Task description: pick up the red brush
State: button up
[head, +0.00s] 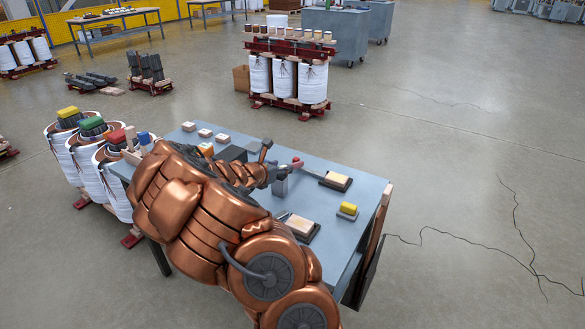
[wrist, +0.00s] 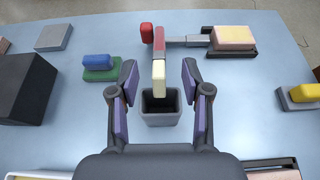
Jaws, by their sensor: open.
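A brush-like piece with a red part (wrist: 159,42) and a cream end (wrist: 158,76) rises from a grey open-topped cup (wrist: 161,119) in the wrist view. A red block (wrist: 147,32) sits just left of its top; whether they join is unclear. In the head view the red part (head: 297,161) shows beyond the cup (head: 280,187). My gripper (wrist: 159,76) is open, one finger on each side of the cream end, with visible gaps. It holds nothing. The cup's inside is mostly dark.
A grey bar (wrist: 188,41) runs to a pink-topped block on a dark tray (wrist: 234,53). A black box (wrist: 25,88) and a blue-on-green block (wrist: 98,65) stand left. A yellow block (wrist: 304,91) on grey lies right. Bare blue table (wrist: 240,110) lies right of the cup.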

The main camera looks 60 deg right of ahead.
aim_at(288, 164)
jog(key=shift+p+x, duration=0.4)
jog(key=shift+x, duration=2.4)
jog(key=shift+c, duration=0.3)
jog(key=shift+a, duration=0.1)
grip_shut()
